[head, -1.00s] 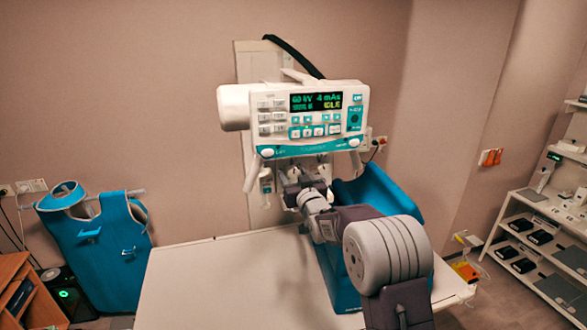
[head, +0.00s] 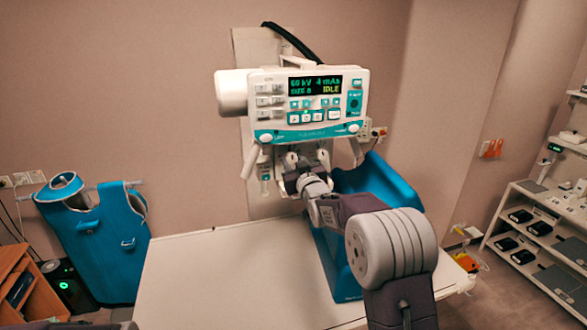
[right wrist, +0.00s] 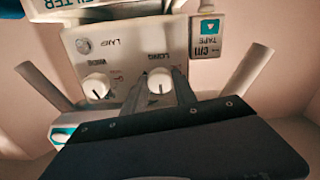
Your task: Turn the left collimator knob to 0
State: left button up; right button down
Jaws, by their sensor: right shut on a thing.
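The collimator under the x-ray head carries two white knobs. In the right wrist view, which shows it upside down, the knob marked LONG (right wrist: 159,80) sits between the fingers of my right gripper (right wrist: 157,90); its dark pointer line is about vertical in that picture. This is the left knob (head: 291,160) in the head view. My right gripper (head: 297,177) is shut on it. The other knob (right wrist: 96,87) is free, beside one finger. The scale marks around the held knob are too small to read. My left gripper is not in view.
The control panel (head: 308,108) with its lit display is just above the knobs. Handles (right wrist: 248,80) flank the collimator, and a tape unit (right wrist: 206,38) hangs beside it. A blue chair-like support (head: 385,185) stands close to my right arm. The white table (head: 220,275) is clear at left.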

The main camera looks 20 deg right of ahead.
jog(key=n+b, duration=0.4)
jog(key=b, duration=0.1)
jog(key=n+b, duration=0.2)
jog(key=b, duration=0.1)
jog(key=shift+f, duration=0.25)
jog(key=n+b, duration=0.2)
jog(key=n, duration=0.1)
jog(key=shift+r, duration=0.1)
jog(key=n+b, duration=0.1)
jog(key=n, duration=0.2)
jog(key=shift+d+r+n+b, duration=0.1)
jog(key=shift+r+n+b, duration=0.05)
jog(key=shift+n+b, duration=0.2)
jog(key=shift+r+n+b, duration=0.2)
jog(key=shift+n+b, duration=0.4)
jog(key=shift+n, duration=1.85)
jog(key=c, duration=1.2)
grip_release()
jog(key=shift+c, duration=0.2)
jog(key=shift+o, duration=1.2)
jog(key=shift+w+f, duration=0.1)
